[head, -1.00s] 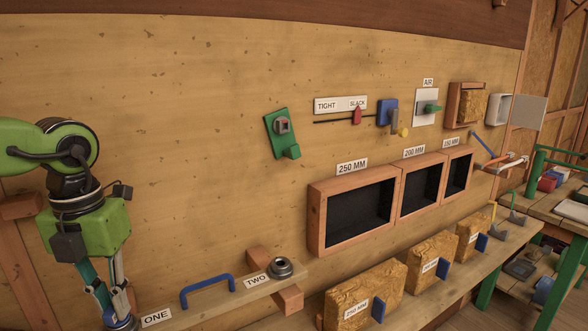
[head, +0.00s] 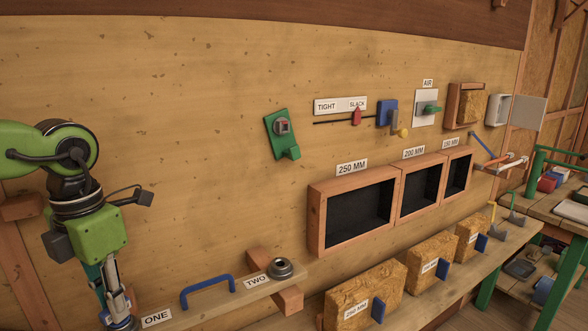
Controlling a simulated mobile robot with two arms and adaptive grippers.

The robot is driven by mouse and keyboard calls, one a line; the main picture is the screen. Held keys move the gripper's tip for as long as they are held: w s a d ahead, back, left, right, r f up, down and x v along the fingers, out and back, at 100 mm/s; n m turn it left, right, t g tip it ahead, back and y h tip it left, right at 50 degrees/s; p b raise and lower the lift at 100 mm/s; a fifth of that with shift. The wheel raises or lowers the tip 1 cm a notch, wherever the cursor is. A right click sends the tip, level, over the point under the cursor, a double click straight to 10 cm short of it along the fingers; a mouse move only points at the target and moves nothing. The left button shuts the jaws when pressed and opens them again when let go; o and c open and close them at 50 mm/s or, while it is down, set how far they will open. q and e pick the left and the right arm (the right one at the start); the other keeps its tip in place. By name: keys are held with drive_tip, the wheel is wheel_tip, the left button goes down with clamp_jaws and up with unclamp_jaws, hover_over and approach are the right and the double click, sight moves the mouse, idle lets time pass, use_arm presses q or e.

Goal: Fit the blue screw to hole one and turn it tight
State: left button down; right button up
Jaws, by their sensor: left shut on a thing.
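My left gripper (head: 117,306) points down at the lower left in the head view, beside the label ONE (head: 156,318). Its fingers are shut on the blue screw (head: 122,324), of which only a small dark blue part shows at the fingertips. The screw is at the left end of the wooden rail (head: 215,306). Hole one is hidden under the screw and fingers, so I cannot tell how deep the screw sits. A grey round fitting (head: 280,268) is beside the label TWO (head: 257,282). My right gripper is not in view.
A blue handle (head: 208,288) stands on the rail right of the label ONE. On the wall, a red pointer (head: 357,116) is at the SLACK end of its slot. Insulation blocks (head: 364,292) stand on a shelf at the lower right.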

use_arm(q)
drive_tip(key=shift+s+f+m, duration=0.3)
drive_tip(key=shift+s+f, duration=0.05)
drive_tip(key=shift+f, duration=0.3)
drive_tip(key=c, duration=2)
unclamp_jaws()
drive_tip(key=shift+w+a, duration=0.15)
drive_tip(key=shift+w, duration=0.2)
drive_tip(key=shift+r, duration=0.15)
drive_tip(key=shift+r+p, duration=3.15)
drive_tip(key=shift+r, duration=1.45)
